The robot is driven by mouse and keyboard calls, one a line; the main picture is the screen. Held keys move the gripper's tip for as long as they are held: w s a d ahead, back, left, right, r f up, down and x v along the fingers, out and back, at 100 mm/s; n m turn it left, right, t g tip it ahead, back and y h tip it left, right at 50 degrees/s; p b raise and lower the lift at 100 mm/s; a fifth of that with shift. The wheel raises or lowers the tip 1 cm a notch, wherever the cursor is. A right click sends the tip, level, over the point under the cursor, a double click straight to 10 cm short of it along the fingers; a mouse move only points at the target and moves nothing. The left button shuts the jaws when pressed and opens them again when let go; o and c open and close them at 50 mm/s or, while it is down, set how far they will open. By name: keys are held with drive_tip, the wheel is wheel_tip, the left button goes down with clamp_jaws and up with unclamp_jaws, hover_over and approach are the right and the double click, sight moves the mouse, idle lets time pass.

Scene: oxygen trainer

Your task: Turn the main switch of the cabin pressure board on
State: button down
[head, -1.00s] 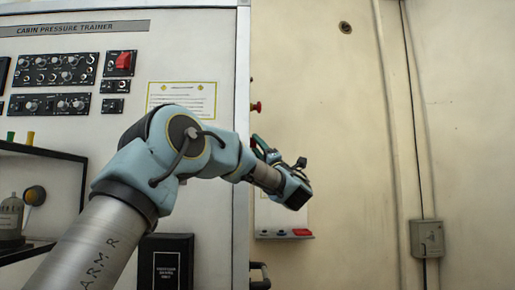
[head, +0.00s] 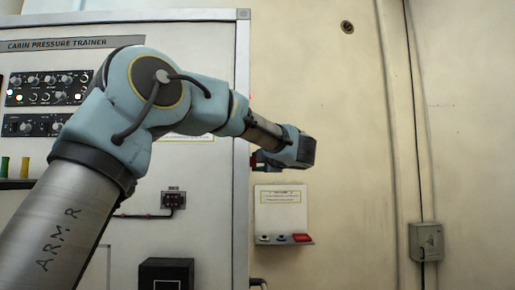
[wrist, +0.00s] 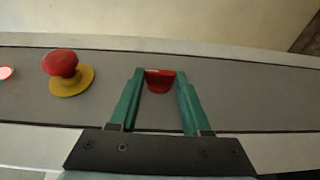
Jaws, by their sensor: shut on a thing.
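In the wrist view, my gripper (wrist: 161,80) has its two green fingers on either side of a red switch handle (wrist: 160,86). The fingers are closed on this handle, which sits on a grey strip. In the head view, the cabin pressure trainer cabinet (head: 215,60) stands on the left, and my arm reaches across its front to its right side edge. My fingers and the switch are mostly hidden there behind my wrist. I cannot tell the switch's exact position.
In the wrist view, a red mushroom button (wrist: 61,64) on a yellow base (wrist: 72,82) is left of my fingers, and a lit red lamp (wrist: 6,73) is farther left. In the head view, a small shelf (head: 285,239) and a grey wall box (head: 426,242) are at the right.

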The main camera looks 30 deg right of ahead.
drive_tip(key=r+g+p, duration=0.1)
drive_tip(key=p, duration=0.2)
drive_tip(key=m+g+p, duration=0.1)
drive_tip(key=g+p, duration=0.1)
drive_tip(key=p, duration=0.2)
drive_tip(key=shift+r, duration=0.35)
drive_tip(key=g+p, duration=0.1)
drive_tip(key=p, duration=0.2)
drive_tip(key=shift+w+y, duration=0.1)
drive_tip(key=shift+y, duration=0.3)
drive_tip(key=shift+w+d+f+m+g+y+p, duration=0.1)
drive_tip(key=shift+m+g+y+p, duration=0.25)
drive_tip(key=shift+g, duration=0.65)
drive_tip(key=shift+w+d+f+m+g+y+p, duration=0.15)
drive_tip(key=shift+m+g+p, duration=0.4)
drive_tip(key=shift+g, duration=0.45)
drive_tip(key=shift+a+r, duration=0.1)
drive_tip(key=shift+c, duration=1.8)
unclamp_jaws()
